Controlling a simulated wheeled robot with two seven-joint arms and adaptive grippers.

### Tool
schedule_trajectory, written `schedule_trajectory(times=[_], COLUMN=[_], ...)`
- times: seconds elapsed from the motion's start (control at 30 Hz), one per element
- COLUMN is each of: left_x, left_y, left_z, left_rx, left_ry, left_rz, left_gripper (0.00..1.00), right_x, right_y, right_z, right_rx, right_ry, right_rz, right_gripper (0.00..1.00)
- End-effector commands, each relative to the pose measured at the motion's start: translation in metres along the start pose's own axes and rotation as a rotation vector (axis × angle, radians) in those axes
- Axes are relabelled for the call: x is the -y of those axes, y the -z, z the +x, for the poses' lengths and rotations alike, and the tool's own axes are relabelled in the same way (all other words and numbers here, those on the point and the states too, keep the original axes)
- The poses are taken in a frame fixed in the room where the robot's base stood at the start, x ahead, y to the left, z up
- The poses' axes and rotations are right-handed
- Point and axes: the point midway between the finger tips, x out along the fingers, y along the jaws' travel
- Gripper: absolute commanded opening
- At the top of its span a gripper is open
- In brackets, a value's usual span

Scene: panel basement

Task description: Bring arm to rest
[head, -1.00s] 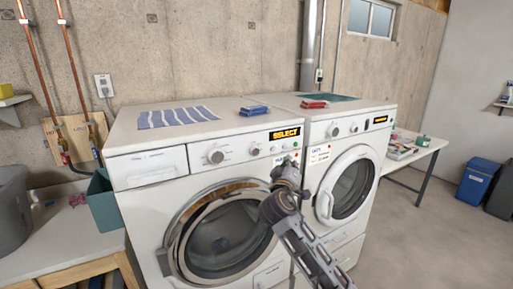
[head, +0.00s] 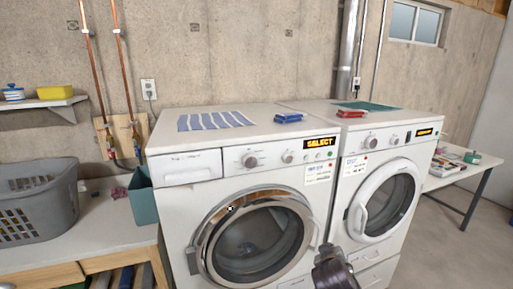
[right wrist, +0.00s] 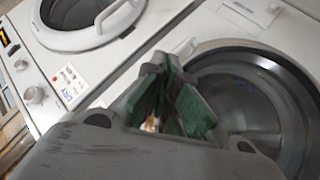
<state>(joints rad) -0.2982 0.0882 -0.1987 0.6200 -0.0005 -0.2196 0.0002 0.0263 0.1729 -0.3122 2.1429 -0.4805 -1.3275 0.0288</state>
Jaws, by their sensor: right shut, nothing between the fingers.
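My right gripper (right wrist: 163,72) shows in the right wrist view with its green-padded fingers together and nothing between them. It is in front of the two white machines, apart from them as far as I can see. In the head view, the dark end part of my right arm (head: 334,268) is at the bottom edge, below and right of the left machine's round door. The left machine (head: 190,235) has its door shut and an orange display (head: 321,142) reading SELECT. The right machine (head: 352,215) has a white-rimmed door, also shut. My left gripper is in neither current view.
A striped cloth (head: 214,121), a blue item (head: 288,117) and a red item (head: 349,113) lie on the machine tops. A grey basket (head: 38,205) and a teal bin (head: 142,199) stand on the left bench. A side table (head: 446,178) stands right. Floor shows at lower right.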

Motion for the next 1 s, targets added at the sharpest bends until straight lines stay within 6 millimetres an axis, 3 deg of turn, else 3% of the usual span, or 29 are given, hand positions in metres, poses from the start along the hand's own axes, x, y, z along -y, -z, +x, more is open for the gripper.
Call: schedule_trajectory(times=[0.1,0.5,0.8,1.0], left_x=[0.002,0.0,-0.01,-0.009], left_y=[0.0,0.0,0.002,0.002], left_z=[0.0,0.0,0.0,0.0], left_rx=[0.0,0.0,-0.002,-0.002], left_ry=[0.002,0.0,-0.01,-0.009], left_rz=[0.001,0.0,-0.004,-0.003], left_gripper=[1.0,1.0,1.0,1.0], right_x=[0.013,0.049,0.07,0.078], right_y=[-0.031,-0.125,-0.187,-0.213], right_z=[-0.006,-0.041,-0.08,-0.102], right_rx=[0.058,0.245,0.382,0.446], right_ry=[0.058,0.244,0.375,0.436], right_rz=[0.019,0.082,0.124,0.143], right_gripper=[0.0,0.0,0.0,0.0])
